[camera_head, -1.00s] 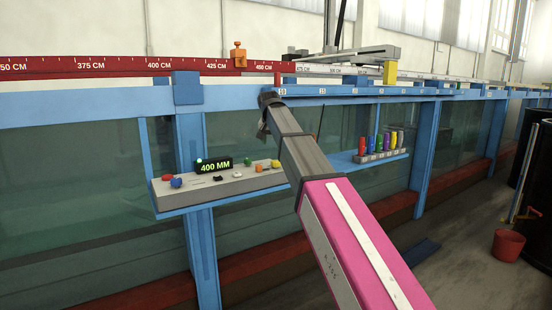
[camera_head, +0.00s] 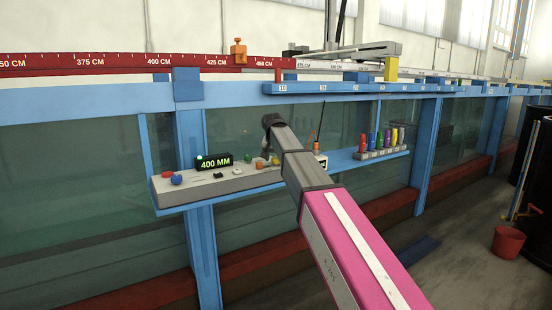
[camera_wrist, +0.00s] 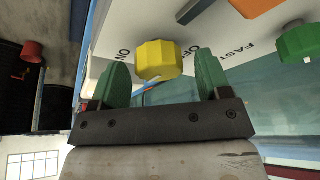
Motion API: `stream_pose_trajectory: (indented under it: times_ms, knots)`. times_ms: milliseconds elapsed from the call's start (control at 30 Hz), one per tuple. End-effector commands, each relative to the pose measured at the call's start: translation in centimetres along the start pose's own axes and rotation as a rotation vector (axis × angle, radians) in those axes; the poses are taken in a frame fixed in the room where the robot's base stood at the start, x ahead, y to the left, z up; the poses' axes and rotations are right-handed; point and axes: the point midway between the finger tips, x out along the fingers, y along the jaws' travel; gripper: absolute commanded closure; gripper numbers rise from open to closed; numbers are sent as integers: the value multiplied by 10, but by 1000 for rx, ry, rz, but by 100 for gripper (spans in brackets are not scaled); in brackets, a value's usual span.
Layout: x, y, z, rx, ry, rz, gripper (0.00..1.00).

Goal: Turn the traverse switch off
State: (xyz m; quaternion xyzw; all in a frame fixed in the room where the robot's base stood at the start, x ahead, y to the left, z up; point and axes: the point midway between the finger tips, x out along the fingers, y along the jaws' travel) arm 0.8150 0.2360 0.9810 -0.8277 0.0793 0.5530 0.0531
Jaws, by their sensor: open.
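In the wrist view a yellow ribbed knob (camera_wrist: 158,60) sits on a pale panel face, with the letters ON printed to its left and OFF printed beside it on the right. My gripper (camera_wrist: 161,68) is open, its two green fingers on either side of the knob. A gap shows on each side. The fingers are small there and partly hide the knobs. I cannot tell which control is labelled as the traverse switch.
A green knob (camera_wrist: 300,42), an orange part (camera_wrist: 255,6) and the word FAST are to the right. Coloured bottles (camera_head: 376,141) stand on the shelf at right.

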Motion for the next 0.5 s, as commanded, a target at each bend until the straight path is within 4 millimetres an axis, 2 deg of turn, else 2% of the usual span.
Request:
stream_pose_trajectory:
  times_ms: [200, 267, 300, 367, 500]
  knots:
    - [0, 0, 0, 0, 0, 0, 29]
    - [0, 0, 0, 0, 0, 0, 49]
    - [0, 0, 0, 0, 0, 0, 62]
    - [0, 0, 0, 0, 0, 0, 79]
    - [0, 0, 0, -1, 0, 0, 79]
